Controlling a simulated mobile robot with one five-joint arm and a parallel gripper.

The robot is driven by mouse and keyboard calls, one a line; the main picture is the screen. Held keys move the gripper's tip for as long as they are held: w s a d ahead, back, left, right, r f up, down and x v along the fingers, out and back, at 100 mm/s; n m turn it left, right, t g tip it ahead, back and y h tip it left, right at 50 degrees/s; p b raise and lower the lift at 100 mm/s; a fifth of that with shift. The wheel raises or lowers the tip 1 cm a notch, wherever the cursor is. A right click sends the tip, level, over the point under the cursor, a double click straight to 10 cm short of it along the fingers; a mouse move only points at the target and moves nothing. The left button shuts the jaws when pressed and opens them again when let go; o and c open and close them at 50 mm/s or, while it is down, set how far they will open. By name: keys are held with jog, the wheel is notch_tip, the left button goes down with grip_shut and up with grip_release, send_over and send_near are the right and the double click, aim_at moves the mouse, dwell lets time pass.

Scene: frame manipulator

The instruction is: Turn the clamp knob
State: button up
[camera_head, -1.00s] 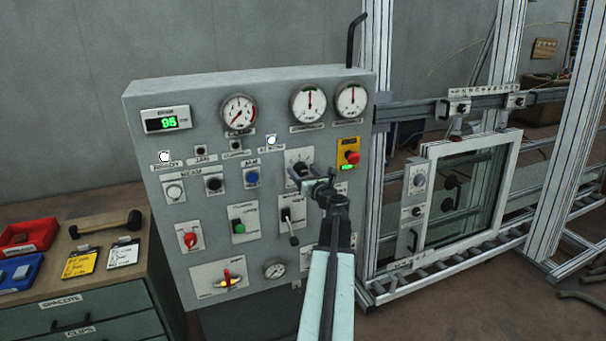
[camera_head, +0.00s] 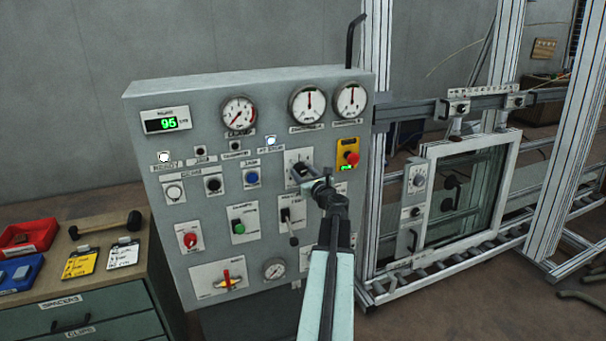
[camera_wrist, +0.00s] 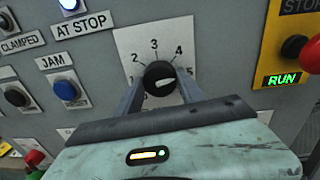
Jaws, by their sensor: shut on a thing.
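The clamp knob (camera_wrist: 159,78) is a round black dial with a white pointer on a white plate marked 1 to 5. My gripper (camera_wrist: 160,87) is shut on the knob, one finger on each side. In the head view my gripper (camera_head: 306,177) is at the knob's plate (camera_head: 296,156) on the grey control panel (camera_head: 215,88), and my wrist hides part of the plate.
A red stop button (camera_head: 351,157) on a yellow plate sits just right of the knob. A lever (camera_head: 289,226) is below it, and a blue JAM button (camera_head: 252,177) is to its left. A drawer cabinet (camera_head: 110,304) stands at the lower left.

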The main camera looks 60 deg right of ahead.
jog(key=n, duration=0.6)
jog(key=shift+w+r+p, duration=0.1)
jog(key=shift+p, duration=0.2)
jog(key=n, duration=0.6)
jog(key=shift+a+g, duration=0.1)
jog(key=shift+g, duration=0.2)
jog(key=n, duration=1.1)
jog(key=shift+n+h, duration=0.4)
jog(key=o, duration=1.4)
jog(key=shift+w, duration=0.1)
jog(key=shift+c, duration=0.2)
